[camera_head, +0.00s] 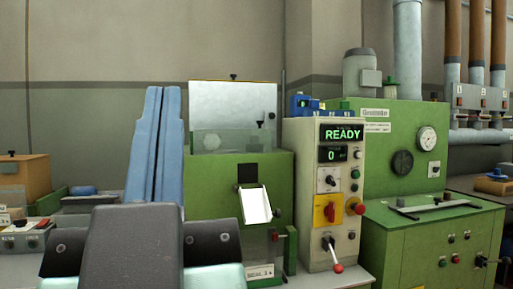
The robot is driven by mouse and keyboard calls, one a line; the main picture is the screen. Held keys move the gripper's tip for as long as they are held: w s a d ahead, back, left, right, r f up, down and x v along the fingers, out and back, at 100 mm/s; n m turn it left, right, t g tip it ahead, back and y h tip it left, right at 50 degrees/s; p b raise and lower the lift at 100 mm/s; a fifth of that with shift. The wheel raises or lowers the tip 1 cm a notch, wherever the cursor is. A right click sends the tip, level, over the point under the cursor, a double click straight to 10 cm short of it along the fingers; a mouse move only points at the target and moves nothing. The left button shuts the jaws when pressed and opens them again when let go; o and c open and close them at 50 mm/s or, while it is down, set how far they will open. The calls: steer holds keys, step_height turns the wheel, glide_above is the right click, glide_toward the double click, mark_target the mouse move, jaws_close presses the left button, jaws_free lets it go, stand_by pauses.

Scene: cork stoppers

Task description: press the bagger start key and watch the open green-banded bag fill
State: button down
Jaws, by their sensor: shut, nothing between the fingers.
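The bagger's control panel (314,170) is a pale upright box right of centre. Its top display (343,133) reads READY in green, and a smaller display (331,154) reads 0. A green button (355,174) sits on its right side; I cannot read which key is the start key. My gripper (163,92) shows as two long pale-blue fingers pointing up, close together, shut and empty. It is left of the panel, apart from it in the picture. A green machine (211,180) with a white chute (256,205) stands between them. I see no green-banded bag.
A red mushroom button (360,209), a yellow-backed red switch (328,210) and a red-tipped lever (337,268) are on the panel. A large green machine (390,175) stands right. A wooden box (25,178) stands far left. My grey wrist hides the lower left.

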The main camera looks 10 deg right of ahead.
step_height(320, 180, up, 31)
steer(key=p, duration=2.8)
steer(key=shift+d, duration=0.1)
